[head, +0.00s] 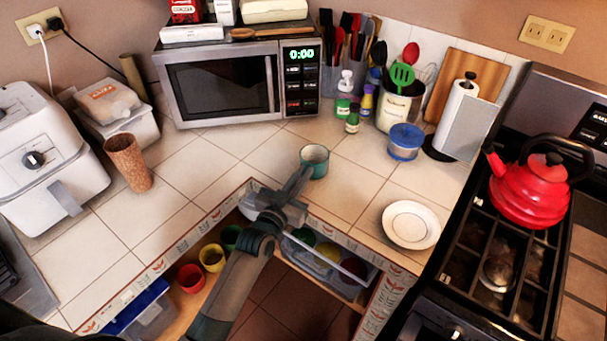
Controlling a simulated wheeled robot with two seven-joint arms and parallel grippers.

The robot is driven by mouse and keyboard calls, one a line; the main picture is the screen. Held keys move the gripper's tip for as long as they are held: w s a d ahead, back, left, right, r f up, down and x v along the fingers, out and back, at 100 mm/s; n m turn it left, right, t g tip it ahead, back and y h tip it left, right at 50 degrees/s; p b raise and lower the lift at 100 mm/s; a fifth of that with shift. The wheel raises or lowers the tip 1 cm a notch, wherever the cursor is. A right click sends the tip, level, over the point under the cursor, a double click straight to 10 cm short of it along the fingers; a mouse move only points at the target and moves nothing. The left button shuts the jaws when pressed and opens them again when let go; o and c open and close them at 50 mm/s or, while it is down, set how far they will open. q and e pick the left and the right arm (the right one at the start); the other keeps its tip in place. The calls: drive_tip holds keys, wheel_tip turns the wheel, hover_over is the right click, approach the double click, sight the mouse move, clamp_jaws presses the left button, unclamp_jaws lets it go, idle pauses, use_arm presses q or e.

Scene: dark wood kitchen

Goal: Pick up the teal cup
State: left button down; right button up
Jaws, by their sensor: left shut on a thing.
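The teal cup (315,163) is on the tiled counter, in front of the microwave's right end, and looks upright. My left gripper (303,176) reaches over the counter's inner corner and is shut on the cup's near left side. The fingertips are small in this view, and the cup's base is partly hidden, so I cannot tell whether it is lifted off the tiles. My right gripper is not in view.
A white plate (410,225) and a blue-lidded container (405,142) stand right of the cup. The microwave (237,82) is behind it. A brown cup (128,163) stands at left. A red kettle (530,190) sits on the stove. Tiles left of the cup are clear.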

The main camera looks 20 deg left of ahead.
use_arm(q)
drive_tip(key=shift+r+p, duration=0.4)
drive_tip(key=shift+r, duration=0.3)
drive_tip(key=s+d+r+p, duration=0.4)
drive_tip(key=d+r+p, duration=0.4)
drive_tip(key=d+p, duration=0.2)
drive_tip(key=shift+s+d+r, duration=0.2)
drive_tip(key=shift+d+r, duration=0.2)
drive_tip(key=shift+d, duration=0.05)
